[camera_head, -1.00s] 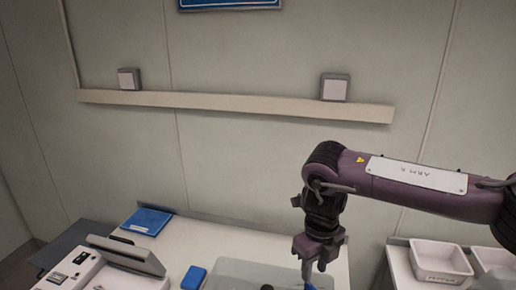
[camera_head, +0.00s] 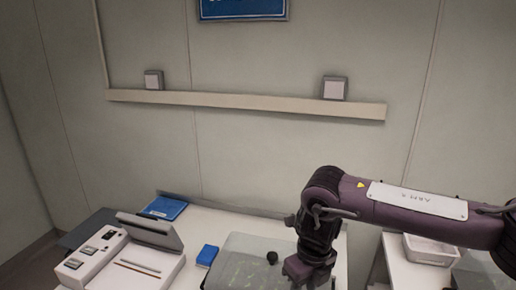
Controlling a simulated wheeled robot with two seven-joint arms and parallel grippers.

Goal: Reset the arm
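My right arm comes in from the right and bends down at its elbow or wrist above the table. Its gripper (camera_head: 312,284) is at the bottom of the view, over the right part of a translucent grey tray or box. Its fingers are mostly cut off by the lower edge of the picture, so I cannot tell whether they are open or shut. My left arm and gripper are not in view.
A translucent container (camera_head: 240,262) with a small dark ball-like knob (camera_head: 272,257) stands on the white table. Left of it are a small blue box (camera_head: 207,255), a white device (camera_head: 115,262) and a blue folder (camera_head: 165,207). A white bin (camera_head: 430,250) stands at the right.

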